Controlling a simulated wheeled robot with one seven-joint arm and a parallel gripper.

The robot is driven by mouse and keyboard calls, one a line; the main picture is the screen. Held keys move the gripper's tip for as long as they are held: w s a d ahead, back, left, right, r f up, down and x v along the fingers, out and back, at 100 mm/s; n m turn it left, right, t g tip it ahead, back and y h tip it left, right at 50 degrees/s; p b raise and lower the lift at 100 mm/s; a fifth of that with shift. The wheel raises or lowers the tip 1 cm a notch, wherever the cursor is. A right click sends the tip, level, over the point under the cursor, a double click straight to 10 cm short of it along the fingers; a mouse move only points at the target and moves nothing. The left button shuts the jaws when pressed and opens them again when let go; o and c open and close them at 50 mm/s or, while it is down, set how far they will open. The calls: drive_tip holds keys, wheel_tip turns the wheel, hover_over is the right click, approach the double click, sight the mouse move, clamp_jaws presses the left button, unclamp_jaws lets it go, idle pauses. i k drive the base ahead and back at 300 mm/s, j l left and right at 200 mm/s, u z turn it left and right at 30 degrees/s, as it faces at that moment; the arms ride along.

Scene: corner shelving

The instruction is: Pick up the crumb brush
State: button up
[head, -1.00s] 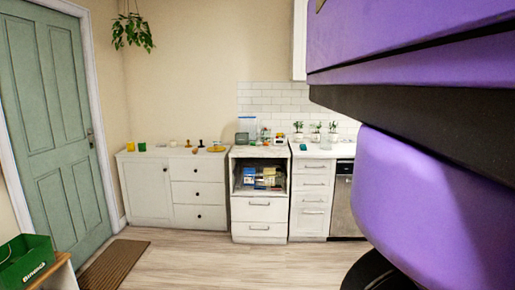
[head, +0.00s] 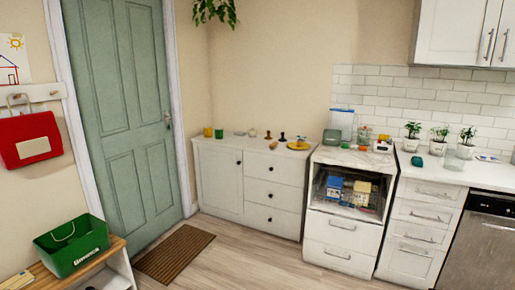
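I cannot make out for sure which thing is the crumb brush. Several small items stand on the white dresser (head: 228,180) between the door and the kitchen units. Among them, a small brownish item (head: 273,146) lies near the front edge, and two dark upright items (head: 268,135) (head: 283,137) stand behind it. They are too small to tell apart by kind. My gripper is not in view.
A yellow cup (head: 208,132), a green cup (head: 219,133) and a yellow dish (head: 299,145) share the dresser top. An open-fronted cabinet (head: 341,229) adjoins it. A bench with a green crate (head: 72,250) stands front left. The middle floor (head: 250,262) is clear.

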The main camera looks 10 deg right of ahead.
sight(274, 145)
drive_tip(key=z, duration=0.15)
drive_tip(key=u, duration=2.4)
drive_tip(key=z, duration=2.4)
drive_tip(key=i+l+z, duration=0.45)
drive_tip(key=i, duration=0.5)
drive_tip(key=i+l+u, duration=0.15)
drive_tip(key=i+u, duration=0.15)
drive_tip(key=i, duration=0.2)
drive_tip(key=i+l+u, duration=0.25)
drive_tip(key=i, duration=0.2)
